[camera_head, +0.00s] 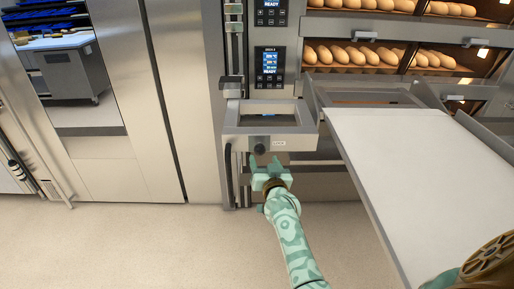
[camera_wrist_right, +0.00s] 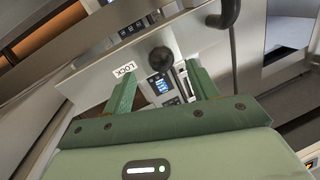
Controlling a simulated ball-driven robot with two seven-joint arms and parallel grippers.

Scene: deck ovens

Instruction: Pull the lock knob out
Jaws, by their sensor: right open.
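The lock knob (camera_head: 260,149) is a dark round knob on the front face of a grey metal box, beside a "LOCK" label (camera_head: 279,143). My right gripper (camera_head: 265,160) is open just in front of and slightly below the knob, with nothing between its fingers. In the right wrist view the knob (camera_wrist_right: 161,59) shows just beyond the two green fingertips, roughly centred between them. I cannot tell whether the fingertips touch it. The label (camera_wrist_right: 124,69) is left of the knob there. My left gripper is not in view.
A pale loading board (camera_head: 425,165) slopes down at the right, close to my right arm. Bread loaves (camera_head: 350,55) lie in the lit ovens behind. A dark handle (camera_head: 229,165) is left of the knob. The floor (camera_head: 150,245) at left is clear.

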